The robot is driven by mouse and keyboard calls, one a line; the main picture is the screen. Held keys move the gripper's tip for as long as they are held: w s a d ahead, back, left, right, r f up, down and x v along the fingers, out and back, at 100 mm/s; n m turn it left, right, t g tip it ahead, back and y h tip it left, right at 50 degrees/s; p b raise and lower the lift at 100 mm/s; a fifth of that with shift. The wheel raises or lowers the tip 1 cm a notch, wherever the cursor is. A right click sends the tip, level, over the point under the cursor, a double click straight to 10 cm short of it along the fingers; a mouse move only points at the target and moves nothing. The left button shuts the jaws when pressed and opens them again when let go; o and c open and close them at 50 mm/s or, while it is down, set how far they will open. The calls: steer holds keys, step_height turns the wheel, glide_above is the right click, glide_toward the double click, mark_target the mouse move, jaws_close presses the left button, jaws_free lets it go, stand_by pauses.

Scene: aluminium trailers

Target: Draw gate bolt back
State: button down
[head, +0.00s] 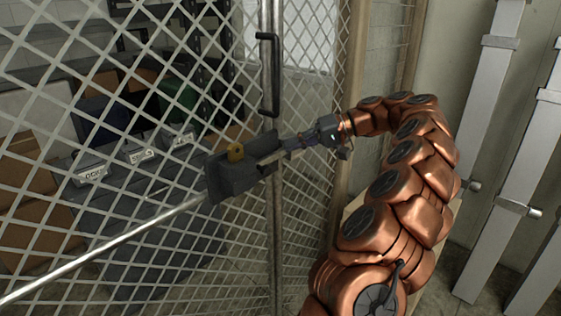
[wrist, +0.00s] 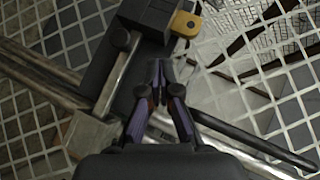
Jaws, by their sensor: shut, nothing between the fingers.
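The mesh gate (head: 120,95) carries a dark bolt housing (head: 232,178) with a small yellow piece (head: 235,152) on it. In the wrist view the dark housing (wrist: 150,14) and the yellow piece (wrist: 185,24) lie just beyond my fingertips. A bright metal bar (wrist: 118,80) runs down from the housing, left of my fingers. My gripper (head: 266,163) is at the right side of the housing, and its fingers (wrist: 161,66) are shut and empty. I cannot tell whether they touch the housing. The inside of the housing is hidden.
A long silver rod (head: 110,243) slants from the lower left to the housing. A black pull handle (head: 270,75) stands above it on the gate edge. Boxes and labelled bins sit behind the mesh. Metal posts (head: 487,110) lean against the right wall.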

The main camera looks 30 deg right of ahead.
mark_target(267, 167)
steer(key=s+d+f+m+t+h, duration=0.1)
steer(key=s+d+f+t, duration=0.1)
steer(key=d, duration=0.7)
steer(key=s+a+p+x, duration=0.1)
steer(key=s+p+x, duration=0.1)
steer(key=x, duration=1)
steer(key=shift+a+f+p, duration=0.45)
steer(key=shift+a+f, duration=0.05)
steer(key=shift+a, duration=0.05)
steer(key=shift+w, duration=0.1)
steer(key=shift+s+a+b, duration=0.15)
steer(key=shift+a+b, duration=0.5)
steer(key=shift+a, duration=0.05)
steer(key=shift+s+a+b, duration=0.15)
steer(key=shift+a+b, duration=0.45)
steer(key=shift+a, duration=0.1)
